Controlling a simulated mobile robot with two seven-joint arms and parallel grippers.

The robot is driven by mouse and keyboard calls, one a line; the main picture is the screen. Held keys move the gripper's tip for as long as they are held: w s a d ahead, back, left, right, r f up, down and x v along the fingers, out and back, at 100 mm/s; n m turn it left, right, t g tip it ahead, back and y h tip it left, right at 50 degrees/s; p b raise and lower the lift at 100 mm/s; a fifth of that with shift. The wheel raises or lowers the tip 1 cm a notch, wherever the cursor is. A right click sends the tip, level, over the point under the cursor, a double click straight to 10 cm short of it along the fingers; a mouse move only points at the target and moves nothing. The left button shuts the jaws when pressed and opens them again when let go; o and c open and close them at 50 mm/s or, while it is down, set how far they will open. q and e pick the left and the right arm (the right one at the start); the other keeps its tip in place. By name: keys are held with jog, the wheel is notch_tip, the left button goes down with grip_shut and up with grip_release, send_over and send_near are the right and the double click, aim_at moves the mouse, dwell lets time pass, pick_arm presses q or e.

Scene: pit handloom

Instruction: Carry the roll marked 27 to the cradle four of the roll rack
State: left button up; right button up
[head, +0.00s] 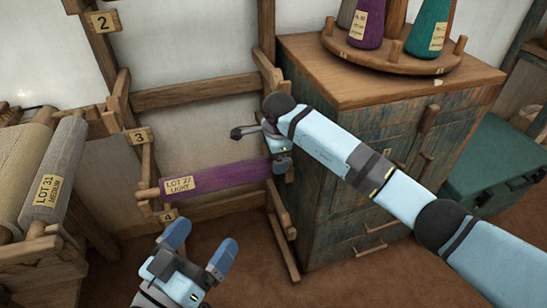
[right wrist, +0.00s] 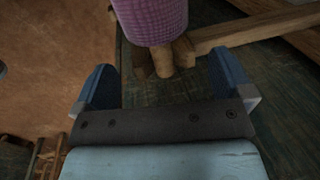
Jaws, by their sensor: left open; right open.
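The purple roll (head: 215,179) carries a tag reading LOT 27 LIGHT. It lies level across the roll rack (head: 190,93), at the level just above the number 4 tag (head: 168,216). Its left core end sticks out past the rack's left post. In the right wrist view, the roll (right wrist: 150,18) has its wooden core end beside a wooden bracket, seemingly resting there. My right gripper (right wrist: 160,78) is open around the space at that core end, not closed on it. My left gripper (head: 203,243) is open and empty, in front of and below the roll.
A grey roll tagged LOT 31 (head: 54,175) lies on a wooden stand at left. A wooden cabinet (head: 350,225) stands close right of the rack, with a round cone tray (head: 390,58) on top. A green chest (head: 497,170) is at far right. Brown floor shows below.

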pick_arm(q)
notch_tip(320, 180, up, 3)
jog(key=shift+s+a+t+p, duration=0.15)
jog(key=shift+t+p, duration=0.35)
jog(key=shift+p, duration=0.2)
pick_arm(e)
notch_tip(320, 180, up, 6)
jog(key=s, duration=0.1)
jog(key=shift+d, duration=0.15)
pick_arm(q)
jog(key=shift+s, duration=0.1)
pick_arm(e)
jog(key=shift+s, duration=0.2)
